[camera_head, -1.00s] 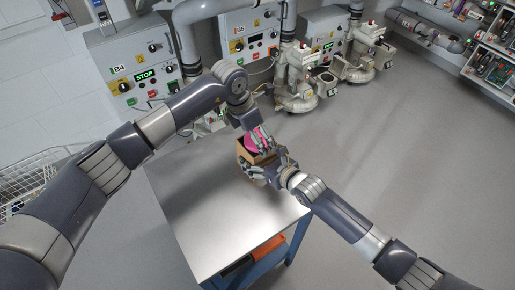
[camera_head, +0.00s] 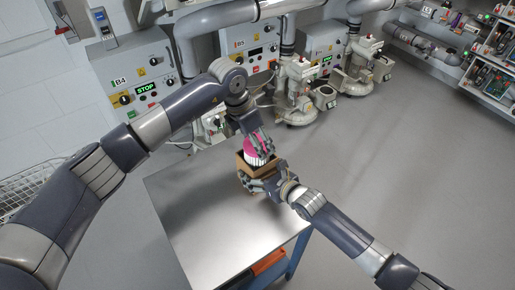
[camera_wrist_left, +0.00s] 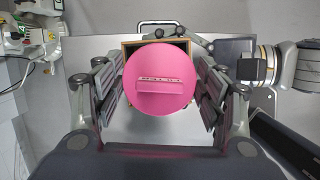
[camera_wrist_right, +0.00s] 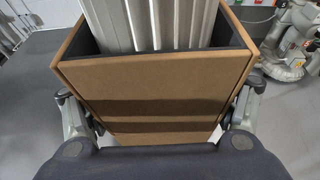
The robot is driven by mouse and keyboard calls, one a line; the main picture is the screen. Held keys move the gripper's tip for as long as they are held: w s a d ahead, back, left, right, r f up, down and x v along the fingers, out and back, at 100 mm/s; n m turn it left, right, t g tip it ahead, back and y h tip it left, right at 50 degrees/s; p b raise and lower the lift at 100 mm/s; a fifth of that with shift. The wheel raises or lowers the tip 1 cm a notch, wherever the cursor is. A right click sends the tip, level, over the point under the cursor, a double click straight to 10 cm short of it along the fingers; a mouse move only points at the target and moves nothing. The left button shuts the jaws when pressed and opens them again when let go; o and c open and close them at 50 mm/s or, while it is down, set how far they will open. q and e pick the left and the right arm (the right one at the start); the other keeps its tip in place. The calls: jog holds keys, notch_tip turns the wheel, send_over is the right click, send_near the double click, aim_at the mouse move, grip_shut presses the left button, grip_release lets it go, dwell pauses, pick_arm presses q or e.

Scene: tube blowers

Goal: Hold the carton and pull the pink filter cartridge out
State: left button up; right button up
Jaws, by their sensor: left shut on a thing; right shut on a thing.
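The pink filter cartridge (camera_head: 251,157) has a round pink cap and a white pleated body, and stands partly out of the open top of a brown carton (camera_head: 246,170). My left gripper (camera_head: 260,148) is shut on the cartridge from above. In the left wrist view the pink cap (camera_wrist_left: 160,82) sits between its fingers and hides most of the carton. My right gripper (camera_head: 263,181) is shut on the carton's sides. In the right wrist view the carton wall (camera_wrist_right: 155,90) fills the middle, and the pleated body (camera_wrist_right: 155,25) rises from its dark-lined opening. The cartridge's lower end is hidden.
The carton is over the far end of a metal-topped table (camera_head: 200,220) with a blue frame. The tabletop nearer me is bare. Wall boxes and blower machines (camera_head: 300,90) stand behind the table. The floor to the right is clear.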

pick_arm(q)
notch_tip(320, 180, up, 6)
jog(key=shift+r, duration=0.15)
pick_arm(e)
jog(key=shift+s+f, duration=0.1)
jog(key=shift+f, duration=0.15)
pick_arm(q)
jog(key=shift+r, duration=2.35)
pick_arm(e)
jog(key=o, duration=1.2)
pick_arm(q)
jog(key=shift+w, duration=0.1)
pick_arm(e)
jog(key=shift+o, duration=0.4)
jog(key=shift+r, duration=0.1)
jog(key=shift+r, duration=0.1)
